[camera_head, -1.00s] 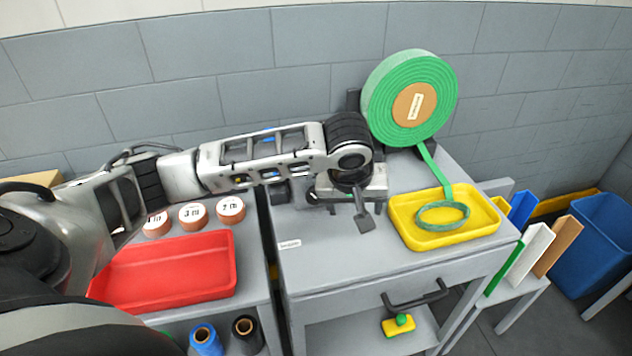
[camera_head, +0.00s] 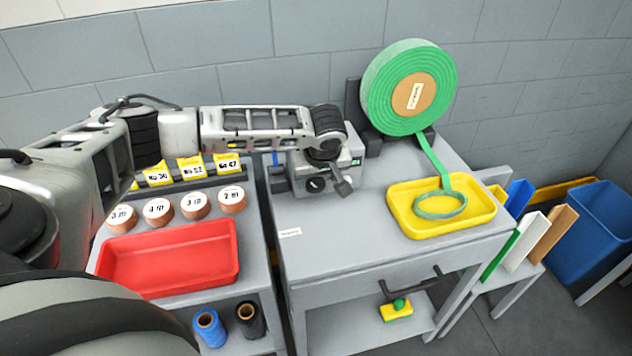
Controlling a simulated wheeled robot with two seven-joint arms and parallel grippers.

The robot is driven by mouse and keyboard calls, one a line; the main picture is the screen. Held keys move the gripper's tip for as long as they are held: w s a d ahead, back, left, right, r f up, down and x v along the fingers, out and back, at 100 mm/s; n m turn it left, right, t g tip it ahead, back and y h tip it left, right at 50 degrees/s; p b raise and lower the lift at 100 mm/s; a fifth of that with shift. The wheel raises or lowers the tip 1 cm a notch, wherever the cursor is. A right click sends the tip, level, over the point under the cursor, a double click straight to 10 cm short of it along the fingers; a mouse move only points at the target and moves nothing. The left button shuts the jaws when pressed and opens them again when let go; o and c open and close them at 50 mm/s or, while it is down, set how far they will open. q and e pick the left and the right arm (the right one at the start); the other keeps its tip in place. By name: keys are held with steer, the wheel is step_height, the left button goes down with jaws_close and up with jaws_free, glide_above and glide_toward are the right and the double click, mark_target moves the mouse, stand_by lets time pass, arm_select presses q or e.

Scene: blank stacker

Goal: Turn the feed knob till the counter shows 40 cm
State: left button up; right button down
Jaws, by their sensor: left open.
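The feeder unit (camera_head: 300,172) is a small grey box on the grey table, largely behind my left arm. A dark round knob (camera_head: 316,185) is on its front face. A small green counter display (camera_head: 355,162) shows at its right, its digits too small to read. My left gripper (camera_head: 344,188) is open, just right of the knob and apart from it in the picture. A green webbing roll (camera_head: 411,88) stands upright behind. Its strip runs down into a yellow tray (camera_head: 480,222) and ends in a coil (camera_head: 440,206). My right gripper is not in view.
A red tray (camera_head: 168,258) sits on the left table, with several labelled brown rolls (camera_head: 195,205) and yellow number tags (camera_head: 190,167) behind it. A blue bin (camera_head: 598,230) stands at the far right. The front of the feeder's table is clear.

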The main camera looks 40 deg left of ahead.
mark_target(320, 182)
arm_select(q)
steer(key=shift+x, duration=1.7)
steer(key=c, duration=1)
steer(key=shift+d, duration=0.1)
steer(key=g+y, duration=0.2)
steer(key=g, duration=0.1)
steer(key=shift+w+d+m, duration=0.15)
steer(key=shift+m, duration=0.25)
steer(key=shift+f+m+g+y, duration=0.1)
steer(key=shift+m+g+y, duration=0.2)
steer(key=shift+g+y, duration=0.5)
steer(key=shift+y, duration=0.3)
